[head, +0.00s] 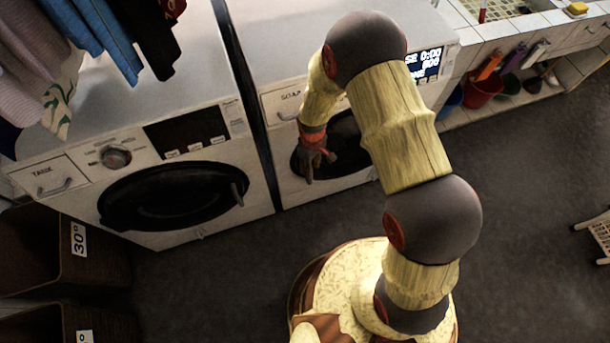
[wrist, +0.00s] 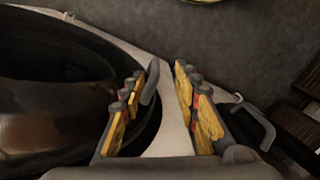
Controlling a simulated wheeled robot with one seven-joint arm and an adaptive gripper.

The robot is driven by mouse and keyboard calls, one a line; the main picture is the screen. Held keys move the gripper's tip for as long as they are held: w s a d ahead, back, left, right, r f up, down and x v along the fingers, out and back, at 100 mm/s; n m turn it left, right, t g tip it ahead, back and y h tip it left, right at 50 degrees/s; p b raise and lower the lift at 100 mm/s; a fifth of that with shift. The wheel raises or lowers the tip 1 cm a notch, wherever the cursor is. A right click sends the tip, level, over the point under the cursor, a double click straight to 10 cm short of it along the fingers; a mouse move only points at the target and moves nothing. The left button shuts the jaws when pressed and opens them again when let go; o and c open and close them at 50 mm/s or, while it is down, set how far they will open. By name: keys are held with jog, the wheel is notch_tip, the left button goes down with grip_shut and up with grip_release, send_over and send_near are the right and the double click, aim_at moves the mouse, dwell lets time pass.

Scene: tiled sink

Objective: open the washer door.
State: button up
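The washer (head: 285,75), with a soap drawer and a lit display, is the right machine in the head view. Its round dark door (head: 348,148) looks shut and is partly hidden behind my arm. My gripper (head: 318,163) is in front of the door's left part. In the wrist view my gripper (wrist: 160,78) is open, its yellow-padded fingers apart. The dark door (wrist: 50,85) fills the left side. A grey door handle (wrist: 150,82) shows between the fingers, close to the left one; I cannot tell whether they touch.
A second machine (head: 185,60) with a tank drawer and a round shut door stands to the left. Dark baskets (head: 65,250) are at the lower left. Clothes (head: 95,35) hang above. A tiled sink counter (head: 490,30) is at the upper right. The floor (head: 530,220) at right is mostly clear.

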jog(key=shift+w+r+n+t, duration=0.1)
jog(key=shift+w+n+t, duration=0.25)
jog(key=shift+w, duration=0.3)
notch_tip(320, 180, down, 12)
jog(key=b, duration=0.4)
jog(key=shift+a, duration=0.1)
jog(key=shift+r, duration=0.1)
jog(key=shift+c, duration=0.4)
grip_shut()
